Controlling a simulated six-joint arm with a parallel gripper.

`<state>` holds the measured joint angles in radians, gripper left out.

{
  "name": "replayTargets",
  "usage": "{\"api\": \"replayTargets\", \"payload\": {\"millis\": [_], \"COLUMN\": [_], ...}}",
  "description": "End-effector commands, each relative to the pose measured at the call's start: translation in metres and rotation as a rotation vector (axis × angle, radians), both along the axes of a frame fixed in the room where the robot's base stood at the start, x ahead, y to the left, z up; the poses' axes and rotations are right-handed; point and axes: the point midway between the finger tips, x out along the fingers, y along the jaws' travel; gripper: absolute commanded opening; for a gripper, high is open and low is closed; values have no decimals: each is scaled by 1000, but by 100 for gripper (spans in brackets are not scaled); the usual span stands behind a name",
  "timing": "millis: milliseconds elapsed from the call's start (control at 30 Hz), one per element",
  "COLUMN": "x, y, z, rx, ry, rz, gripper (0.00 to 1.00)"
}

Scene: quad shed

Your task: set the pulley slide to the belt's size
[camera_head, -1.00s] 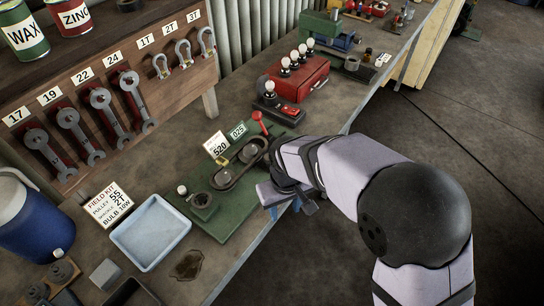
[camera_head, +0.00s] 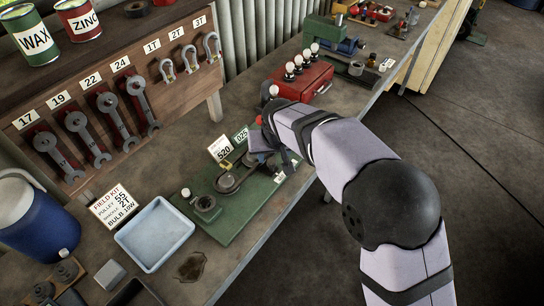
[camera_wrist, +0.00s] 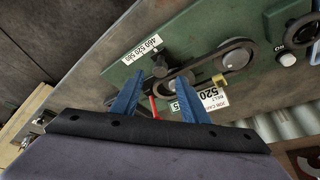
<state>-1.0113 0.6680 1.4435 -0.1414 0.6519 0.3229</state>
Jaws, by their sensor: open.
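The green pulley base (camera_head: 225,218) lies on the bench, with a dark belt (camera_wrist: 205,64) around two pulleys. In the wrist view, a white scale strip reading 460 520 580 (camera_wrist: 143,50) sits on the base, with a dark knob (camera_wrist: 160,67) beside it. The card reading belt 520 (camera_head: 220,149) stands behind the base. My gripper (camera_wrist: 163,77) is open above the base's right end, its blue fingers spread to either side of the knob. I cannot tell whether they touch it. A red lever (camera_wrist: 154,108) shows between the fingers. In the head view, my arm hides the base's right end.
A field kit card (camera_head: 112,203) and a pale blue tray (camera_head: 154,234) are left of the base. A red box with bulbs (camera_head: 306,82) is behind my gripper. Wrenches (camera_head: 85,138) hang on a rack at left. A small yellow part (camera_wrist: 219,80) is near the belt.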

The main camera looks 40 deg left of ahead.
Motion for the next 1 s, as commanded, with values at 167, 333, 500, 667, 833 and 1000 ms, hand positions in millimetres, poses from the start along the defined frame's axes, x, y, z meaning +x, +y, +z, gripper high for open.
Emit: {"api": "replayTargets", "payload": {"millis": [167, 333, 500, 667, 833, 1000], "x": [6, 10, 12, 13, 12, 12], "y": [5, 9, 12, 12, 12, 12], "z": [-19, -33, -40, -41, -41, -41], "rx": [-3, -2, 0, 0, 0, 0], "ry": [1, 0, -1, -1, -1, -1], "rz": [1, 1, 1, 1, 1, 1], "gripper": [41, 41, 41, 41, 29, 0]}}
